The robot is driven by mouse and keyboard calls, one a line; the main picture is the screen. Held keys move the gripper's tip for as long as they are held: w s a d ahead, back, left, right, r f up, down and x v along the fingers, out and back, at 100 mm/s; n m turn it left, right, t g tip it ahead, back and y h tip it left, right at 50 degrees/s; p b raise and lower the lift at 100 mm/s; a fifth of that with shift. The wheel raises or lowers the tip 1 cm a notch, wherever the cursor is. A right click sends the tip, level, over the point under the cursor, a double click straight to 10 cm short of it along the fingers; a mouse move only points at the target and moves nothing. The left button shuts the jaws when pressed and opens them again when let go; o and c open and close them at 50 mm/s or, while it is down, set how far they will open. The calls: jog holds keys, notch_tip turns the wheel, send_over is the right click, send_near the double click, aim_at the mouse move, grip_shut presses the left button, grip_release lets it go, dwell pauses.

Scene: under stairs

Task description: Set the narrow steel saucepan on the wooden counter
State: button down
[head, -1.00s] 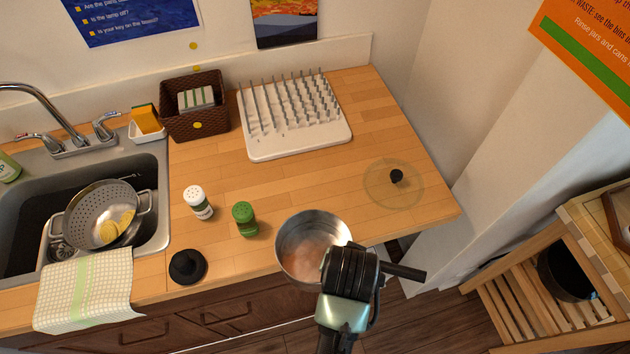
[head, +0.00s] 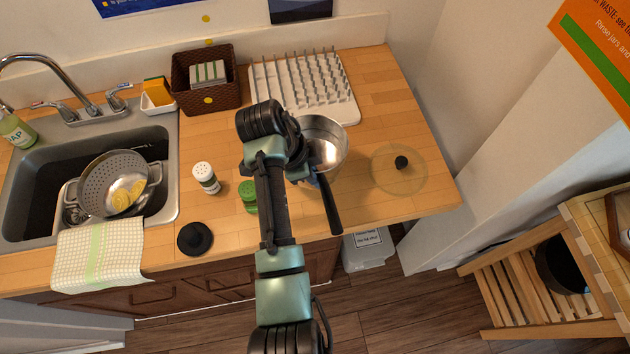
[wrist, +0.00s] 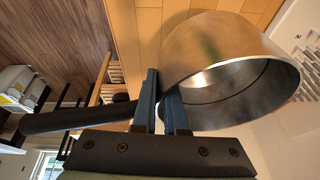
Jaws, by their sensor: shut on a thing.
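The steel saucepan (head: 326,140) is held over the wooden counter (head: 390,110), in front of the dish rack. Its dark handle (head: 328,203) points toward the front edge. In the wrist view the saucepan (wrist: 225,65) is tilted in the picture and its inside looks empty. My gripper (wrist: 168,100) is shut on the saucepan where the handle meets the wall; in the head view my arm partly hides this grip. I cannot tell whether the pan's base touches the counter.
A white dish rack (head: 300,90) stands behind the saucepan. A glass lid (head: 399,170) lies to the right. A green shaker (head: 249,197), a white shaker (head: 206,178) and a black lid-like piece (head: 195,238) are on the left. The sink (head: 60,195) holds a colander (head: 112,182).

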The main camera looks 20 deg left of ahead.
aim_at(314, 188)
jog(key=shift+w+f+p, duration=0.15)
jog(key=shift+f+p, duration=0.2)
jog(key=shift+f, duration=2.8)
jog(key=shift+f, duration=0.15)
jog(key=c, duration=1)
grip_release()
jog(key=b+v, duration=0.1)
jog(key=v, duration=1.1)
